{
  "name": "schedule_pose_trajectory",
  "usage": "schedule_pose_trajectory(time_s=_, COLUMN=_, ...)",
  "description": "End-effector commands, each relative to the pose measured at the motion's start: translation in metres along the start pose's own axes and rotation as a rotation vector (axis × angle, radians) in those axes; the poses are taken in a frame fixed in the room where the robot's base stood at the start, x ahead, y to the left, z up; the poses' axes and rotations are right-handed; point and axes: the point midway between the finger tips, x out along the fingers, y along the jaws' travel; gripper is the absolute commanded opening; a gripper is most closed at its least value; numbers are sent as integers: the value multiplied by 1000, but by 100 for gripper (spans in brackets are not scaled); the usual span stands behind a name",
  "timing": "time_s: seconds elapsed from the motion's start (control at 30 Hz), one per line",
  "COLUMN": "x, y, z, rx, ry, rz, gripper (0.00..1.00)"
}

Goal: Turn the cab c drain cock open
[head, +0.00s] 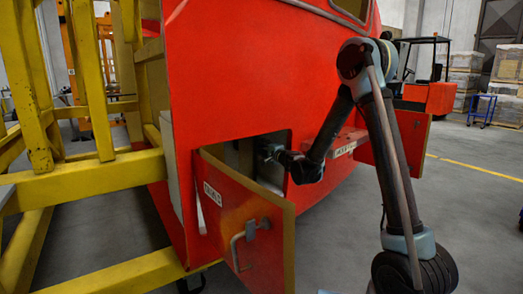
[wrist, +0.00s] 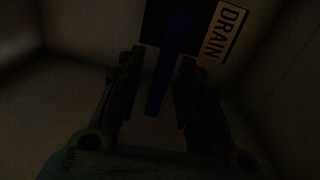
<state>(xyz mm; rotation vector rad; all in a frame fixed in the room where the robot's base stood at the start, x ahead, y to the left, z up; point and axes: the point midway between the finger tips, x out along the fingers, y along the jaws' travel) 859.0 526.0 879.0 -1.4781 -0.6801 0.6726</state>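The drain cock shows in the wrist view as a blue lever (wrist: 167,75) hanging down from a dark plate, tilted slightly. A label reading DRAIN (wrist: 224,32) is to its right. My gripper (wrist: 162,60) is open, with one dark finger on each side of the lever. The picture is too dark to tell whether either finger touches it. In the head view my arm reaches into the open compartment (head: 236,155) of the red cab (head: 235,80); the gripper's tips and the cock are hidden there.
The hatch door (head: 250,225) with a grey handle (head: 247,243) stands swung open below and in front of the compartment. Its label is too small to read surely. A yellow frame (head: 85,183) stands close on the left. Pale compartment walls (wrist: 285,80) surround my gripper.

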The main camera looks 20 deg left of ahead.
Motion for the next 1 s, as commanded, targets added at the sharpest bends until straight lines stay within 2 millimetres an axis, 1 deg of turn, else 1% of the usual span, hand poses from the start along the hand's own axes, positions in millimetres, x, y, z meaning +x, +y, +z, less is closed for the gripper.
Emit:
schedule_pose_trajectory(time_s=0.07, x=-3, y=0, z=0, rx=0, ry=0, rz=0, gripper=33)
schedule_pose_trajectory(time_s=0.17, x=-12, y=0, z=0, rx=0, ry=1, rz=0, gripper=33)
schedule_pose_trajectory(time_s=0.27, x=-27, y=0, z=0, rx=1, ry=1, rz=0, gripper=33)
schedule_pose_trajectory(time_s=0.5, x=-75, y=1, z=-1, rx=0, ry=1, rz=1, gripper=33)
schedule_pose_trajectory(time_s=0.7, x=-104, y=1, z=-1, rx=0, ry=0, rz=1, gripper=33)
schedule_pose_trajectory(time_s=0.83, x=-115, y=1, z=-1, rx=0, ry=0, rz=1, gripper=33)
schedule_pose_trajectory(time_s=1.0, x=-120, y=2, z=-1, rx=0, ry=0, rz=1, gripper=33)
